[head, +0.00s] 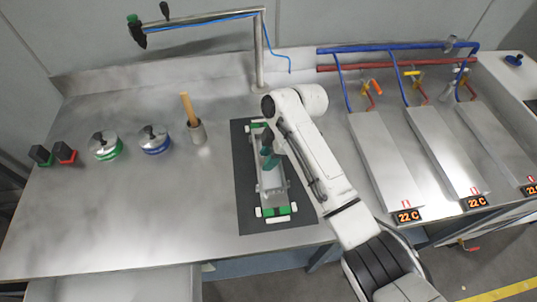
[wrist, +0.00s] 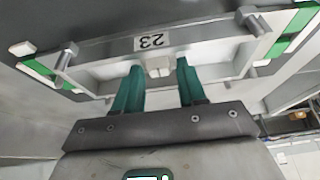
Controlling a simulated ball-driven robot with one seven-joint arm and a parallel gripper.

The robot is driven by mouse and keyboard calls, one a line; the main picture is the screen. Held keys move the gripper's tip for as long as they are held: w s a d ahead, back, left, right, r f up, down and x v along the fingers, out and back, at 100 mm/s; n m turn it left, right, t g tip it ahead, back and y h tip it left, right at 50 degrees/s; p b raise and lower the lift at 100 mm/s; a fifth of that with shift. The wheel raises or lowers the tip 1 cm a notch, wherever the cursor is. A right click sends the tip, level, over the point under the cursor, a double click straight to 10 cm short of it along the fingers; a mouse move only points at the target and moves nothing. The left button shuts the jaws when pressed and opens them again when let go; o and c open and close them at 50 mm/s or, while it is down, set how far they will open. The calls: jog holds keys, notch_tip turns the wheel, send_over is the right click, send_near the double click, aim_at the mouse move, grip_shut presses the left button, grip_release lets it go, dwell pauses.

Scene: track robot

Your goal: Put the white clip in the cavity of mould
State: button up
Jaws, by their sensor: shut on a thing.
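The mould (head: 270,182) is a long grey metal frame with green and white parts at its ends, lying on a dark mat. In the wrist view its near wall (wrist: 200,42) carries a label "23". My gripper (wrist: 159,68) has teal fingers closed on a small white clip (wrist: 159,63), right at the mould's frame. In the head view my gripper (head: 268,158) is over the mould and hides part of it; the clip cannot be made out there. I cannot tell whether the clip sits in the cavity or is only held against the frame.
The dark mat (head: 246,205) lies on a steel bench. Left of it stand a cup with a wooden handle (head: 197,132) and two round lidded pots (head: 154,140). Grey plates (head: 384,160) with pipes are at the right. A metal post (head: 259,55) rises behind the mat.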

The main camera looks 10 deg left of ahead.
jog(key=o, duration=1)
jog(key=b+v, duration=0.1)
jog(key=v, duration=1.1)
jog(key=shift+b, duration=0.3)
jog(key=shift+r, duration=0.1)
